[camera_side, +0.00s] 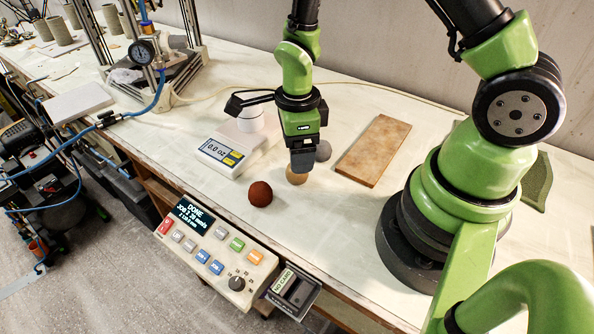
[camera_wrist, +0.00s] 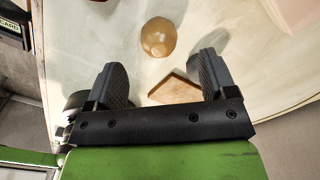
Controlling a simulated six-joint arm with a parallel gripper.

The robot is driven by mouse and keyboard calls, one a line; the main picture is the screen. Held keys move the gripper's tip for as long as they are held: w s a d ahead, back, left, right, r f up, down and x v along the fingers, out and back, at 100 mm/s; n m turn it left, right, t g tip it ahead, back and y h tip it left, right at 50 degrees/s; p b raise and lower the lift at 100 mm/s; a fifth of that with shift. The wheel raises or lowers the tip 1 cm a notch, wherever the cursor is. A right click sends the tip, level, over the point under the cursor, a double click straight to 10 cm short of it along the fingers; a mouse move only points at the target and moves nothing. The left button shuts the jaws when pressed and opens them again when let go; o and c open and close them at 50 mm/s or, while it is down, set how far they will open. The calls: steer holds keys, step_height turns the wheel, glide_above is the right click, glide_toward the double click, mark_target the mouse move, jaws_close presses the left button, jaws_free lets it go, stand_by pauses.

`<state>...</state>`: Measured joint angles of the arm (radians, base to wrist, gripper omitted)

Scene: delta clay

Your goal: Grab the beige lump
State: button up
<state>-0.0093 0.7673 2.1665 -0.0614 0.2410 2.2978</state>
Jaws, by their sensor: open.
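The beige lump (camera_side: 297,178) is a small tan, rounded piece on the pale worktop, partly hidden behind my gripper in the side view. In the wrist view the beige lump (camera_wrist: 158,37) shows whole, beyond the fingertips and roughly centred between them. My gripper (camera_side: 302,165) points down, close above and beside the lump. In the wrist view its two dark fingers (camera_wrist: 162,65) are spread apart, with nothing held between them.
A red-brown ball (camera_side: 260,194) lies to the left of the lump, and a grey lump (camera_side: 323,151) lies behind it. A scale (camera_side: 224,157) stands to the left, a brown board (camera_side: 374,151) to the right. A control panel (camera_side: 217,247) sits at the front edge.

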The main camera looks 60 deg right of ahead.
mark_target(295, 179)
steer(key=shift+a+f, duration=0.1)
steer(key=shift+f, duration=2.9)
steer(key=shift+c, duration=0.4)
steer(key=c, duration=0.9)
